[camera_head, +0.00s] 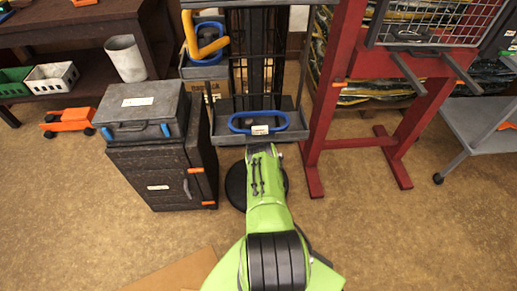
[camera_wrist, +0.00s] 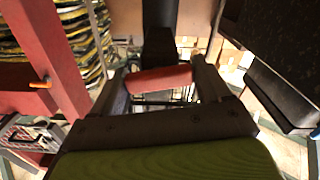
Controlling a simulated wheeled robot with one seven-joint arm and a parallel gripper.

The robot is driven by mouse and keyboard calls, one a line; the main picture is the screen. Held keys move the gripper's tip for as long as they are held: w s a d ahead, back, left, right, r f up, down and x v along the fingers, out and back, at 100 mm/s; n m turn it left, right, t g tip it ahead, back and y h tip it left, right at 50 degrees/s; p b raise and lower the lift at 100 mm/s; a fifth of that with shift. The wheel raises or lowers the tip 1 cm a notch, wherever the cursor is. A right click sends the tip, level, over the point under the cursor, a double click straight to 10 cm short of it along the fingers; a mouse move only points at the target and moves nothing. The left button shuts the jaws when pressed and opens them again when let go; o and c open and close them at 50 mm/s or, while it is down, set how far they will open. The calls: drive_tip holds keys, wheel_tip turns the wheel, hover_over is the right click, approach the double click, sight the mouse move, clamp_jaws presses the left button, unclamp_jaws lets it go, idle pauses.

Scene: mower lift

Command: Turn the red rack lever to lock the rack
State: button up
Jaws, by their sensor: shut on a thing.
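The red lever (camera_wrist: 158,80) shows in the wrist view as a short red bar crossing between my two dark fingers. My gripper (camera_wrist: 163,74) is shut on it, with one finger at each end of the visible bar. What the lever joins onto is hidden behind the bar and fingers. In the head view my green arm reaches forward to the foot of a dark upright rack (camera_head: 258,60). There my arm hides the gripper and the lever. The lever's turn angle cannot be told.
A blue oval handle (camera_head: 258,123) sits on the rack's low tray. A dark cabinet (camera_head: 165,178) with a grey case (camera_head: 140,108) on top stands close on the left. A red frame (camera_head: 322,110) stands close on the right. The floor in front is mostly clear.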

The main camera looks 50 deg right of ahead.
drive_tip(key=n, duration=0.3)
drive_tip(key=shift+w+a+n+b, duration=0.1)
drive_tip(key=shift+n+b, duration=0.2)
drive_tip(key=shift+n, duration=0.1)
drive_tip(key=n+b, duration=0.1)
drive_tip(key=n, duration=0.3)
drive_tip(key=shift+f+n, duration=0.15)
drive_tip(key=shift+n, duration=0.15)
drive_tip(key=n, duration=0.3)
drive_tip(key=shift+a+b, duration=0.1)
drive_tip(key=shift+b, duration=0.3)
drive_tip(key=shift+w+f+n, duration=0.1)
drive_tip(key=shift+f+n, duration=0.05)
drive_tip(key=shift+n, duration=1.85)
drive_tip(key=o, duration=1)
drive_tip(key=shift+c, duration=0.2)
